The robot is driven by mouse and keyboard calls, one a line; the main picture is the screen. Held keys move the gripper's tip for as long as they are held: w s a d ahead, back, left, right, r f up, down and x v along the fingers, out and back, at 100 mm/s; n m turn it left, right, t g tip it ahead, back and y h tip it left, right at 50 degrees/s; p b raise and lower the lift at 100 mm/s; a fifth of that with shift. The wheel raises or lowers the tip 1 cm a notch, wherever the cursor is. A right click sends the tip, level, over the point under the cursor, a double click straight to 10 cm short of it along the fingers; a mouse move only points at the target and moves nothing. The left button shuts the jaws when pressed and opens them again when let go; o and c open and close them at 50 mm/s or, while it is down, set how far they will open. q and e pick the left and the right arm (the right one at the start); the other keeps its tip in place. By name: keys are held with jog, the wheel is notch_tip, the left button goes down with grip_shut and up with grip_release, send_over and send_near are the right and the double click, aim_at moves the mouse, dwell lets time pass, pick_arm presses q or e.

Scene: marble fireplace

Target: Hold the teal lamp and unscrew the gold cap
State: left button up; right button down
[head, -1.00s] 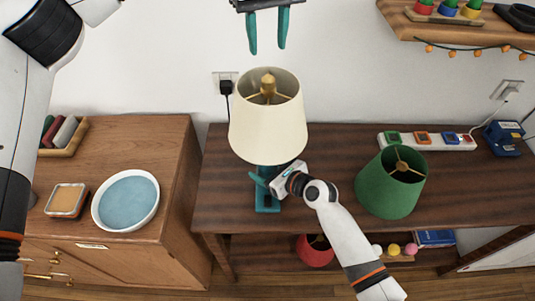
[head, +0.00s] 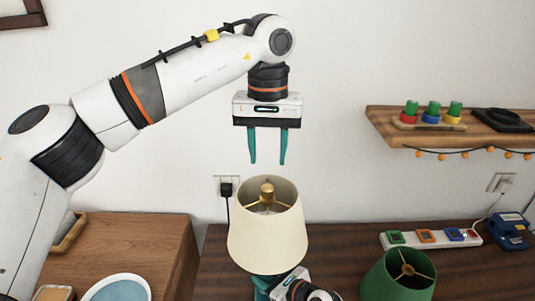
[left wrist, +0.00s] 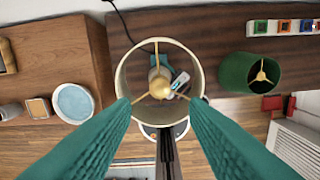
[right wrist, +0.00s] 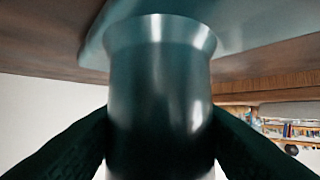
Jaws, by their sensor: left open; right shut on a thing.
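The teal lamp stands upright on the dark wooden table; its teal body (head: 262,286) shows below a cream shade (head: 266,240). The gold cap (head: 267,190) sits at the centre of the shade's top ring, and it also shows in the left wrist view (left wrist: 160,88). My left gripper (head: 268,162) points straight down above the cap, open and empty, with clear space between fingertips and cap. My right gripper (right wrist: 160,150) is shut on the lamp's teal body (right wrist: 160,90), which fills the middle of the right wrist view. The shade hides much of the body in the head view.
A green lampshade (head: 400,276) stands on the table (head: 335,250) to the right. A power strip (head: 430,238) and a blue box (head: 508,230) lie further right. A wooden cabinet (head: 150,240) with a white-rimmed blue dish (head: 118,288) is at left. A wall shelf (head: 470,130) hangs upper right.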

aim_at(267, 185)
pick_arm(q)
jog(key=m, duration=0.3)
jog(key=shift+f, duration=0.2)
notch_tip(267, 185, down, 8)
jog(key=shift+r, duration=0.2)
jog(key=shift+c, duration=0.2)
